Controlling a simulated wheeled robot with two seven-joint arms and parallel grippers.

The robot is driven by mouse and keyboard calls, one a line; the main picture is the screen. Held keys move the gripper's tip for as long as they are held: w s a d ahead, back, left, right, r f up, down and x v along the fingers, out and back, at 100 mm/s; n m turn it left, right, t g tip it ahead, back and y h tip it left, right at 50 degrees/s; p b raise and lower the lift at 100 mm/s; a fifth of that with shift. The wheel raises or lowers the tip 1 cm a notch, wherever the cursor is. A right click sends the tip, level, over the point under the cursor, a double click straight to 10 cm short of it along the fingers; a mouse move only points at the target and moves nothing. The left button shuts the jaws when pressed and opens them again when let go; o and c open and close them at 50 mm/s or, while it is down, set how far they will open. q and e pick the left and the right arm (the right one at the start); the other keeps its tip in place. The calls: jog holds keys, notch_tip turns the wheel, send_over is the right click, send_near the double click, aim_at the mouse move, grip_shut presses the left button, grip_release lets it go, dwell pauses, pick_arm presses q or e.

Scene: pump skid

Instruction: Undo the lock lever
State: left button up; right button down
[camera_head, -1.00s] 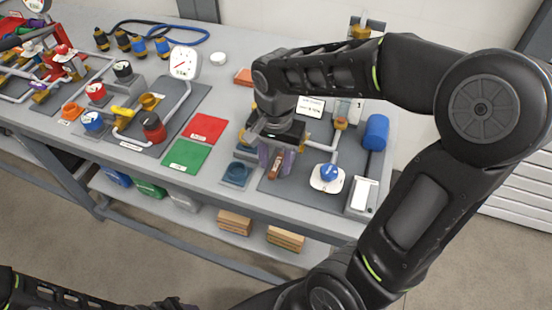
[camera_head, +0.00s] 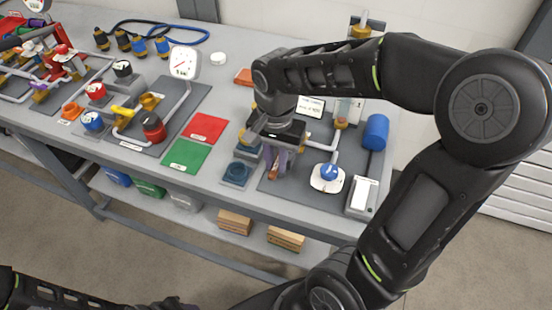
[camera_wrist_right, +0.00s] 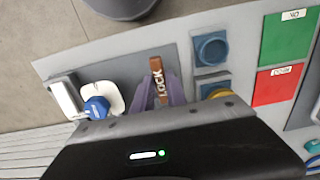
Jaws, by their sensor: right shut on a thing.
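The lock lever (camera_wrist_right: 157,80) is a brown-orange bar marked LOCK. In the right wrist view it stands out between the purple-grey fingers of my right gripper (camera_wrist_right: 158,92). In the head view the lever's end (camera_head: 273,173) shows below my right gripper (camera_head: 276,160), over the grey skid plate. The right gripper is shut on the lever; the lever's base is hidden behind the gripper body. My left arm (camera_head: 90,295) shows only in part at the bottom left, and its gripper cannot be made out.
A white fitting with a blue knob (camera_head: 329,172) is to the right of the gripper. A blue socket block (camera_head: 236,174) is to its left, with the green mat (camera_head: 186,155) and red mat (camera_head: 208,128) beyond. A blue cylinder (camera_head: 376,132) stands at the right.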

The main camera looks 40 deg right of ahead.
jog(key=shift+s+n, duration=0.1)
jog(key=shift+n, duration=0.2)
jog(key=n, duration=0.4)
jog(key=shift+s+d, duration=0.3)
jog(key=shift+d, duration=0.1)
jog(key=n, duration=0.2)
jog(key=d+n, duration=0.1)
jog(key=n, duration=0.1)
jog(key=shift+s+n, duration=0.2)
jog(key=shift+n, duration=0.2)
jog(key=n, duration=0.2)
jog(key=d+n, duration=0.1)
jog(key=n, duration=0.1)
jog(key=shift+d, duration=0.1)
jog(key=n, duration=0.3)
jog(key=d+n, duration=0.1)
jog(key=shift+w, duration=0.25)
jog(key=shift+n, duration=0.4)
jog(key=c, duration=1.3)
grip_release()
jog(key=shift+c, duration=0.2)
jog(key=shift+r, duration=0.1)
